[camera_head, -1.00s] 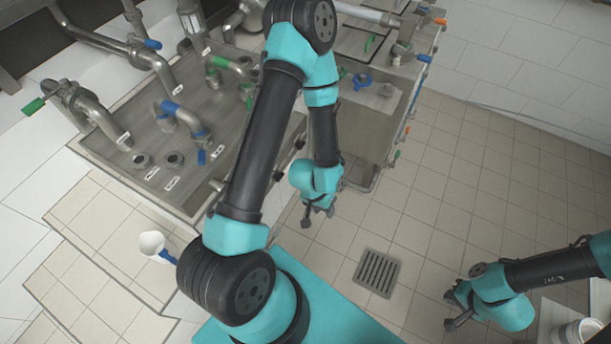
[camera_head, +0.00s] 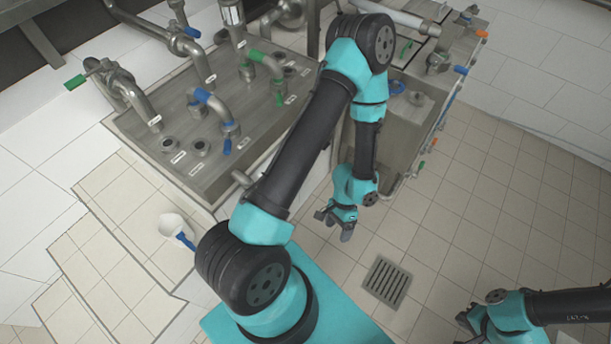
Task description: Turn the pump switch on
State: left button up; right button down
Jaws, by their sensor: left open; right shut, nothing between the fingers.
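I cannot pick out a pump switch with certainty. The steel pipe station (camera_head: 215,176) stands at the upper left, with pipes, capped ports and blue and green handles. My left arm crosses in front of its right side and hides part of it. My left gripper (camera_head: 334,226) is open and empty over the tiled floor, to the right of the station and apart from it. My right gripper (camera_head: 464,328) is shut and empty at the bottom right edge, partly cut off and far from the station.
A steel sink unit (camera_head: 412,137) with a blue valve wheel (camera_head: 398,90) stands behind my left arm. A white cup-like vessel with a blue handle (camera_head: 172,225) is left of my arm base. A floor drain (camera_head: 387,282) lies between my grippers. The right floor is clear.

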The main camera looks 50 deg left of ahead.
pick_arm(q)
jog(key=w+a+m+t+y, duration=0.3)
jog(key=w+a+m+y, duration=0.6)
jog(key=y, duration=0.7)
jog(key=w+m, duration=0.3)
jog(key=shift+w+f+m+y, duration=0.15)
jog(key=shift+f+m+y, duration=0.15)
jog(key=shift+y, duration=0.1)
jog(key=x, duration=1.7)
jog(key=shift+f, duration=0.15)
jog(key=shift+a, duration=0.15)
jog(key=c, duration=0.9)
jog(key=shift+c, duration=0.2)
